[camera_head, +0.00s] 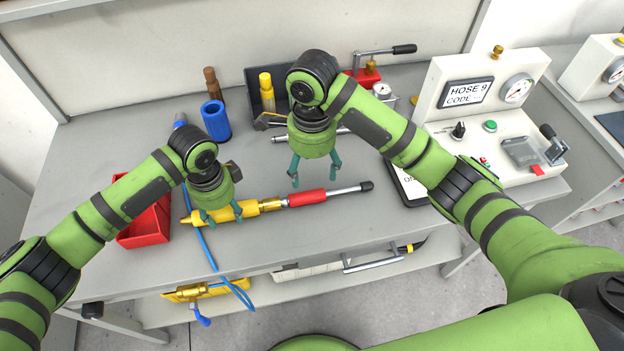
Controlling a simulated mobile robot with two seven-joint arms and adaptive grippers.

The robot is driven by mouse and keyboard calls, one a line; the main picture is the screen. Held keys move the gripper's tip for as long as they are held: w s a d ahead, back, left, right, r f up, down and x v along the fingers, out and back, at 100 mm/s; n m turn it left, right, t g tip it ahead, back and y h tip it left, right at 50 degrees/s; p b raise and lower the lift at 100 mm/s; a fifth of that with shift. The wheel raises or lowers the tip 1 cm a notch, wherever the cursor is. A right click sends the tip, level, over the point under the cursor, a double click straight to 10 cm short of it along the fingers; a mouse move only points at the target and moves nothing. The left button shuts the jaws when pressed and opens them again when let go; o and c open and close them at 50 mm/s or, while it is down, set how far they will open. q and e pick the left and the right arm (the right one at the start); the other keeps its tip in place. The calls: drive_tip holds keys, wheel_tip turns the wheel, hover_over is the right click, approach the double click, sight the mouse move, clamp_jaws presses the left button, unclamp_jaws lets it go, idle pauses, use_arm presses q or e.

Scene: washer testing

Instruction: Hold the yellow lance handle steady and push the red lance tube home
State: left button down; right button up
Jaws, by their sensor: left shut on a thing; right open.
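The yellow lance handle (248,208) lies on the grey bench. My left gripper (223,219) is shut on the handle near its left part. The red lance tube (307,198) lies in line with the handle on its right, with a metal rod and a dark tip pointing right. A brass fitting sits where the two meet; I cannot tell how deep the tube is seated. My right gripper (315,178) is open and empty. In the picture it shows just above the red tube, apart from it.
A red bin (146,226) stands left of the handle. A blue cylinder (215,120) and a dark tray (255,83) with a yellow bottle stand behind. A test panel (480,95) and a tablet (404,184) are at the right. A blue hose (206,247) hangs over the front edge.

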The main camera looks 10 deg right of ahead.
sight(224, 213)
use_arm(q)
drive_tip(key=shift+c, duration=1.8)
unclamp_jaws()
drive_tip(key=shift+r, duration=0.1)
wheel_tip(224, 213, up, 12)
